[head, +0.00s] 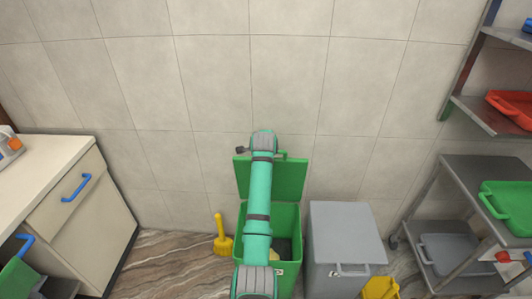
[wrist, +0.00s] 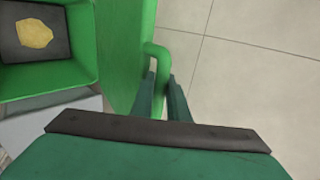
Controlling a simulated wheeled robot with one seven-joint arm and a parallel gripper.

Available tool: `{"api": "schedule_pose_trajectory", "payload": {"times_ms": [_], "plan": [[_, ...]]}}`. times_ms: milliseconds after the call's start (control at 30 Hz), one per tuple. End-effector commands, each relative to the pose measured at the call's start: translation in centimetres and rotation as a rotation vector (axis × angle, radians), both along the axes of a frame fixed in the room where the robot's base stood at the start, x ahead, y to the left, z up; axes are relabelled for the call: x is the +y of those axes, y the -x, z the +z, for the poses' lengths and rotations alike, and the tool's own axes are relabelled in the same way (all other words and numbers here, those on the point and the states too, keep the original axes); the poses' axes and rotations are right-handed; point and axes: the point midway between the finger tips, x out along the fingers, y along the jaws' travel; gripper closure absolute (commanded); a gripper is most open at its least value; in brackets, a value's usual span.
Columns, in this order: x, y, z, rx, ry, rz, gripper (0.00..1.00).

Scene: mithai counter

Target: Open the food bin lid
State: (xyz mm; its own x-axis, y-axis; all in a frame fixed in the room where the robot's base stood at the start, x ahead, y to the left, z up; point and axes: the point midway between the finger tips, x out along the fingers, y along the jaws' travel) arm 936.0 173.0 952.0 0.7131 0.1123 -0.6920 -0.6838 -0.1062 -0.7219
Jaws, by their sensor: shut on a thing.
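The green food bin (head: 289,222) stands on the floor against the wall in the head view. Its green lid (head: 291,178) is up, standing roughly upright at the back of the bin, and it also shows in the wrist view (wrist: 118,45). The bin's mouth is uncovered. In the wrist view a yellowish flat piece (wrist: 34,33) lies on the dark bottom inside. My gripper (wrist: 163,90) is shut on the lid's green handle (wrist: 156,58). In the head view my arm covers the middle of the bin and lid, and the fingers are hidden.
A grey lidded bin (head: 344,235) stands close on the right, shut. A cream counter (head: 84,205) is at left, a metal rack (head: 478,168) at right. The tiled wall is close behind.

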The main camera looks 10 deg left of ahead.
Motion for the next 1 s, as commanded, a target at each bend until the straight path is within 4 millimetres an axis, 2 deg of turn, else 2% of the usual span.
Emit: {"api": "schedule_pose_trajectory", "payload": {"times_ms": [167, 200, 267, 700, 867, 1000], "plan": [[-0.4, -0.2, 0.3, -0.006, -0.002, -0.006, 1.0], [-0.5, -0.2, 0.4, -0.007, -0.002, -0.006, 0.81], [-0.4, -0.2, 0.3, -0.006, -0.002, -0.006, 0.67], [0.4, 0.4, 0.4, -0.001, -0.001, 0.005, 0.67], [0.0, 1.7, 1.7, -0.005, -0.002, 0.003, 0.67], [-0.4, 3.4, 3.6, -0.008, -0.003, 0.001, 0.67]]}}
